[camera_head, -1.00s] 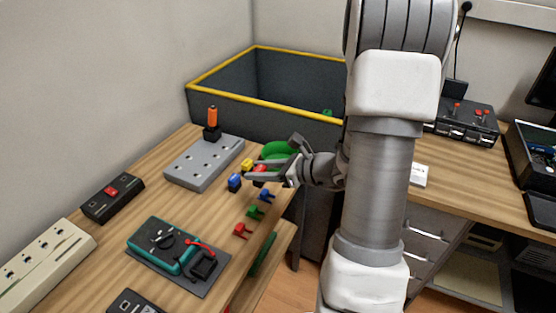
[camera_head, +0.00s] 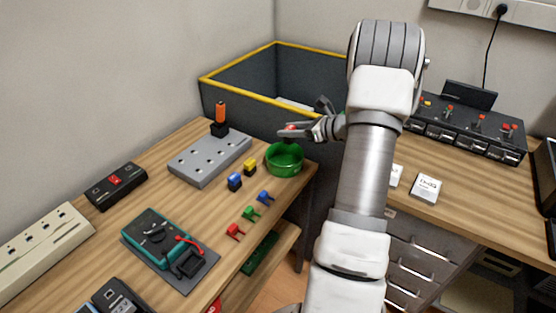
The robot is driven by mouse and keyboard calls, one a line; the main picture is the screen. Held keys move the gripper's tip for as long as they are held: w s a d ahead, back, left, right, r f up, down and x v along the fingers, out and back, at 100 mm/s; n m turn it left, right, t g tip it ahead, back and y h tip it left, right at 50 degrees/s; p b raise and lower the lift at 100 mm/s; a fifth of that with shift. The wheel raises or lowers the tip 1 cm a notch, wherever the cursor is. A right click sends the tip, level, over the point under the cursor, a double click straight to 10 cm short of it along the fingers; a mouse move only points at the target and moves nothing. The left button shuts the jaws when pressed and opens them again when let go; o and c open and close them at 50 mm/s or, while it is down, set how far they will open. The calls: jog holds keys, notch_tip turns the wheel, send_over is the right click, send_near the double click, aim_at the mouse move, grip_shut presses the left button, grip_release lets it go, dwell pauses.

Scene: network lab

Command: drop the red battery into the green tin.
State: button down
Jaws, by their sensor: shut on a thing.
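The green tin (camera_head: 285,167) is an open round bowl-like container at the back right corner of the left table. My gripper (camera_head: 290,130) is above the tin's far rim, shut on a small red thing, the red battery (camera_head: 291,127), of which only a little shows between the fingers. The battery is held above the tin, apart from it. Whether it is straight over the opening is hard to tell from this angle.
Blue (camera_head: 235,181) and yellow (camera_head: 250,167) blocks stand left of the tin. Small blue, green and red clips (camera_head: 235,230) lie in front. A grey socket block (camera_head: 210,156) and a multimeter (camera_head: 158,238) are further left. A yellow-rimmed dark bin (camera_head: 240,95) stands behind.

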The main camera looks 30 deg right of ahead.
jog(key=shift+w+d+f, duration=0.1)
jog(key=shift+d+f, duration=0.1)
jog(key=shift+d, duration=0.05)
jog(key=b, duration=0.4)
send_over(289, 163)
notch_tip(289, 163, down, 6)
jog(key=shift+r, duration=0.15)
jog(key=shift+c, duration=1.6)
grip_release()
jog(key=p+v, duration=0.2)
jog(key=v, duration=1.5)
jog(key=shift+s+r+p, duration=0.3)
jog(key=shift+p, duration=0.1)
